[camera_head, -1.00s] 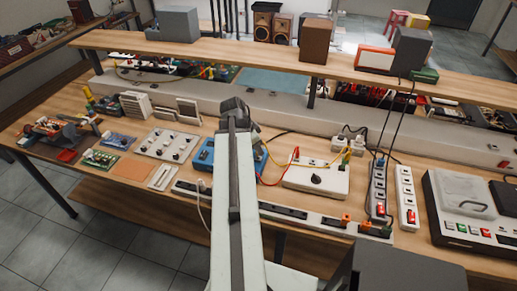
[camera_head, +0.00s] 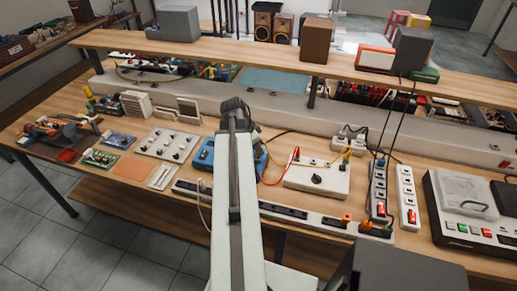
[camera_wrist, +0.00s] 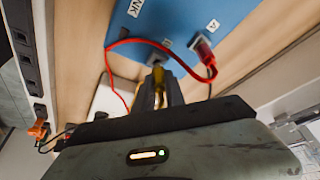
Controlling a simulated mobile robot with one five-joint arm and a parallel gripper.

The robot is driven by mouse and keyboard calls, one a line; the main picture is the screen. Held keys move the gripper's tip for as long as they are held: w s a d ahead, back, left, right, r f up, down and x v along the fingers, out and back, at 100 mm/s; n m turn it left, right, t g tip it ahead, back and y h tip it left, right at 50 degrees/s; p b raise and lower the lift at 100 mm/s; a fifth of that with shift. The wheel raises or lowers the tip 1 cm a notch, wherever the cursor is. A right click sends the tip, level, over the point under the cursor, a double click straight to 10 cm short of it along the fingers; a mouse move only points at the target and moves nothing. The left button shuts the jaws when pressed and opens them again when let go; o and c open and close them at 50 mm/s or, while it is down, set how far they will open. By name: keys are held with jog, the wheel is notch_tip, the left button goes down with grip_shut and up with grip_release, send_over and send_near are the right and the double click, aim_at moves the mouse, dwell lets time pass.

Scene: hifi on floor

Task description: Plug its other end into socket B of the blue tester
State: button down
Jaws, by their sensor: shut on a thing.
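The blue tester (camera_wrist: 185,18) fills the top of the wrist view, with printed letters and a red plug (camera_wrist: 203,48) seated by the letter A. In the head view the tester (camera_head: 204,154) is partly hidden behind my arm. My gripper (camera_wrist: 160,88) is shut on a yellow plug (camera_wrist: 158,66), close to the tester's lower edge near the letter B. I cannot tell whether the plug tip touches or enters socket B. A red lead (camera_wrist: 140,41) loops across the tester near the plug. A yellow lead (camera_head: 330,165) runs toward the white box in the head view.
The white box with a black knob (camera_head: 316,180) stands right of the tester. Power strips (camera_head: 378,190) with black cords are farther right. A long socket rail (camera_head: 290,212) runs along the table front. A grey ledge (camera_head: 340,115) stands behind.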

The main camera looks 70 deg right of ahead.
jog(key=shift+f+b, duration=0.75)
jog(key=shift+f, duration=0.05)
dwell(1.9)
jog(key=c, duration=1.3)
grip_release()
jog(key=p+v, duration=0.7)
jog(key=v, duration=0.1)
notch_tip(320, 180, up, 5)
jog(key=p, duration=0.5)
jog(key=shift+f, duration=0.1)
